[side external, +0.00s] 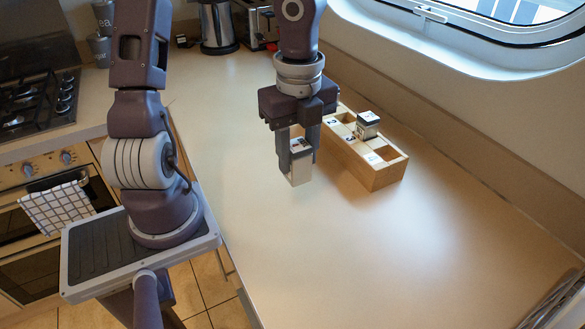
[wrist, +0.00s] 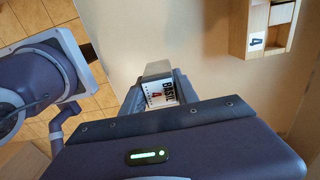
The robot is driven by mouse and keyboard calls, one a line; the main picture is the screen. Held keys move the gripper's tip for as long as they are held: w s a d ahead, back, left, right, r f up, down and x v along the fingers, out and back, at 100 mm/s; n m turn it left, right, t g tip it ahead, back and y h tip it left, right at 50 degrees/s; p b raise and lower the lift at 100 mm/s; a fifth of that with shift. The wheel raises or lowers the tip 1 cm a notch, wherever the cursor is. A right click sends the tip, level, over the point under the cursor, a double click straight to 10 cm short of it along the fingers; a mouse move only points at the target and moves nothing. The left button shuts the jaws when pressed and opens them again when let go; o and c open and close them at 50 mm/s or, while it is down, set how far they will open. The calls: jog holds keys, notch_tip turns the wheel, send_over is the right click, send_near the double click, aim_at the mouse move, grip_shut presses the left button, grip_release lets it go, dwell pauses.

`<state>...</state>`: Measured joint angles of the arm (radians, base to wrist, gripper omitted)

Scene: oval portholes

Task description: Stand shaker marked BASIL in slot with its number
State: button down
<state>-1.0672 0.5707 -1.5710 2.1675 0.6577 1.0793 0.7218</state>
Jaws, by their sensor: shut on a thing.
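My gripper (side external: 298,142) is shut on a small white shaker (side external: 300,172), left of the wooden rack. The shaker is held roughly upright; whether its base touches the counter I cannot tell. In the wrist view its label (wrist: 160,93) reads BASIL with a 4, between the fingers of my gripper (wrist: 158,84). The wooden rack (side external: 372,180) has a row of slots with small number tags on it. The tag near its front end (side external: 373,158) is too small to read surely in the side view. The front slot (side external: 391,154) looks empty.
Another shaker (side external: 367,123) with a dark top stands in the rack, behind the front slot. The light counter (side external: 400,250) is clear in front of the rack. The wall and porthole (side external: 470,45) rise behind it. A kettle (side external: 217,28) stands at the back.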

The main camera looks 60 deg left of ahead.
jog(key=shift+w+a+f, duration=0.1)
jog(key=shift+w+f, duration=0.25)
jog(key=shift+w, duration=3.55)
jog(key=shift+w+a+f, duration=0.1)
jog(key=shift+w+f, duration=0.3)
jog(key=shift+w, duration=3.5)
jog(key=shift+w+a+f, duration=0.1)
jog(key=shift+w+f, duration=0.25)
jog(key=shift+w, duration=3.55)
jog(key=shift+f, duration=0.15)
jog(key=shift+f, duration=0.25)
jog(key=shift+f, duration=1.6)
jog(key=shift+c, duration=2.2)
grip_release()
